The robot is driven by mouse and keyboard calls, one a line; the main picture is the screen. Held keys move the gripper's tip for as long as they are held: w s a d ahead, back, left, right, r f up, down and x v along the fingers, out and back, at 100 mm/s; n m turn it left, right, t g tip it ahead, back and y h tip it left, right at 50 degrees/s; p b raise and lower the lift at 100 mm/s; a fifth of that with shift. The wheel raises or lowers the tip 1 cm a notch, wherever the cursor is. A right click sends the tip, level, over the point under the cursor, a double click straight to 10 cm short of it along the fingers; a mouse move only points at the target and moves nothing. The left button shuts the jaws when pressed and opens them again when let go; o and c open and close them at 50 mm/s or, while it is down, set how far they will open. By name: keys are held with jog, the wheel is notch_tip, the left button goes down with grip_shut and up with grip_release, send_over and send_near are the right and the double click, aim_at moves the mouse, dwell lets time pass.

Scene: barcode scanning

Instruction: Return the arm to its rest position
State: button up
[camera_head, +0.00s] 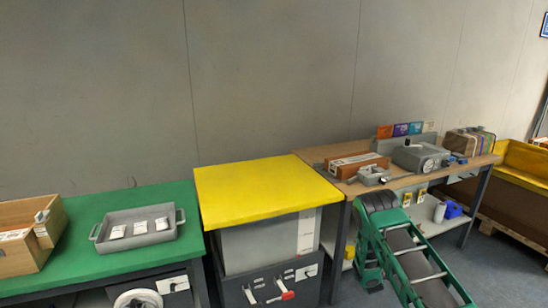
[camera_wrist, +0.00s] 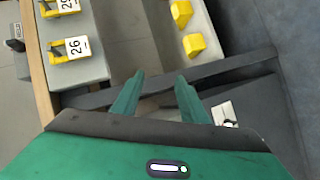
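My gripper (camera_wrist: 160,78) shows in the wrist view with its two green fingers apart and nothing between them. In the head view my green and grey arm is at the lower right, in front of the wooden workbench (camera_head: 338,187). I cannot make out the fingers there. In the wrist view, yellow tags numbered 29 (camera_wrist: 66,6) and 26 (camera_wrist: 73,47) are on a grey surface to the left of the fingers. Yellow blocks (camera_wrist: 194,45) are ahead and to the right.
A yellow-topped cabinet (camera_head: 262,187) stands left of the workbench. A green table (camera_head: 100,202) holds a grey tray (camera_head: 149,238) with white packets and a wooden box (camera_head: 20,255). A yellow-lined crate (camera_head: 525,160) is at the far right. Floor (camera_head: 505,265) is clear at the lower right.

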jog(key=s+d+r+m+g+h, duration=0.1)
jog(key=s+d+r+m+g, duration=0.15)
jog(key=d+r, duration=0.45)
jog(key=s+d+r+m+g+h, duration=0.1)
jog(key=s+d+r+m+h, duration=0.2)
jog(key=r, duration=0.7)
jog(key=s+d+r+m+g+y, duration=0.1)
jog(key=s+d+r+m+g, duration=0.15)
jog(key=s+r, duration=0.45)
jog(key=s+d+r+m+g, duration=0.1)
jog(key=s+r+m+g, duration=0.15)
jog(key=s+r, duration=0.45)
jog(key=s+a+r+m+g+y, duration=0.1)
jog(key=s+r+m, duration=0.2)
jog(key=s, duration=0.7)
jog(key=s+a+r+m+g+y, duration=0.15)
jog(key=s+r, duration=0.25)
jog(key=s, duration=0.7)
jog(key=s+a+r+m+g+y, duration=0.1)
jog(key=s+a, duration=0.3)
jog(key=s, duration=0.7)
jog(key=s+a+r+m+g+y, duration=0.1)
jog(key=s+a, duration=0.4)
jog(key=s, duration=0.7)
jog(key=shift+s+r+m+g+y, duration=0.25)
jog(key=shift+r+m+g+y, duration=0.25)
jog(key=shift+m, duration=0.6)
